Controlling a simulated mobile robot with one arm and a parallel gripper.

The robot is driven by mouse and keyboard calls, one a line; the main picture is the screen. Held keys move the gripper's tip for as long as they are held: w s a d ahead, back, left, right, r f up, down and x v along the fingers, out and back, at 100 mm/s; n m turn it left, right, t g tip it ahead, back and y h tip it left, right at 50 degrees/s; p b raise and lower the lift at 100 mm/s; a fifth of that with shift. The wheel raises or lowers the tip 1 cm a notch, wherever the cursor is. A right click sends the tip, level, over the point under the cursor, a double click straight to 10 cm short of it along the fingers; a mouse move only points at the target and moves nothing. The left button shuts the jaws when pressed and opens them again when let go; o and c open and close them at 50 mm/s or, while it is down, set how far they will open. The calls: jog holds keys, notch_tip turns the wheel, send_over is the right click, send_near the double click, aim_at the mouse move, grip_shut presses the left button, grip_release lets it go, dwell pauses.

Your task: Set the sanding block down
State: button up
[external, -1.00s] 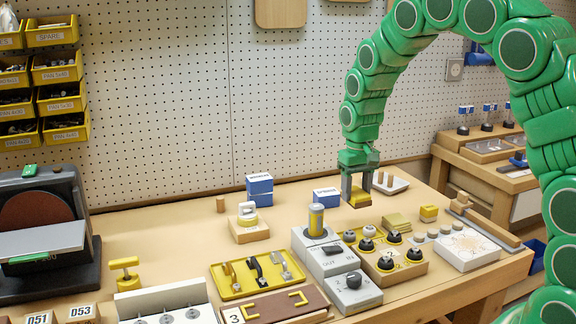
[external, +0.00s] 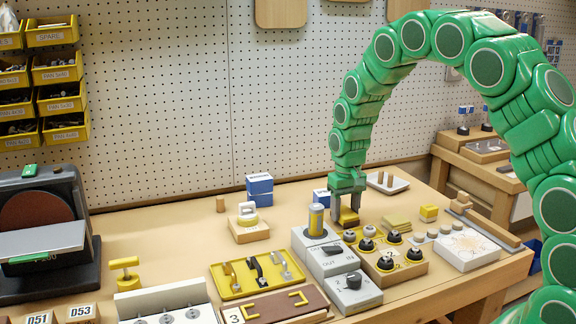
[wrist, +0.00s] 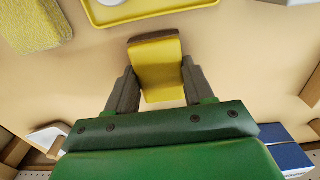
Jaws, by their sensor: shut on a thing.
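The sanding block (external: 349,217) is yellow with a brown strip along one edge. My gripper (external: 347,210) is shut on it, with one grey finger on each side. In the wrist view the block (wrist: 158,75) sits between the two fingers, its brown edge facing away from the palm. In the external view it is low over the wooden bench (external: 150,235), behind the knob box. I cannot tell whether its underside touches the bench.
The knob box (external: 415,268) stands just in front, a yellow abrasive stack (external: 397,222) to the right. A yellow cylinder on a grey unit (external: 316,220) and a blue box (external: 321,196) are close on the left. A white tray (external: 387,184) lies behind. Bench at left centre is clear.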

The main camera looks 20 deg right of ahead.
aim_at(345, 211)
jog(key=shift+f, duration=0.25)
jog(key=o, duration=1)
jog(key=shift+o, duration=0.2)
jog(key=shift+r, duration=0.1)
notch_tip(345, 211, up, 11)
jog(key=s+d+r, duration=0.4)
jog(key=s+r, duration=0.5)
jog(key=s, duration=0.1)
jog(key=s+d+r, duration=0.2)
jog(key=s+r, duration=0.1)
jog(key=s, duration=1.4)
jog(key=s+d+r+g, duration=0.1)
jog(key=s+d+r, duration=0.1)
jog(key=s, duration=1.5)
jog(key=shift+s+r+g, duration=0.25)
jog(key=shift+r+g, duration=0.05)
jog(key=shift+r, duration=0.15)
jog(key=shift+o, duration=1.4)
jog(key=shift+s+f, duration=0.1)
jog(key=shift+s, duration=0.3)
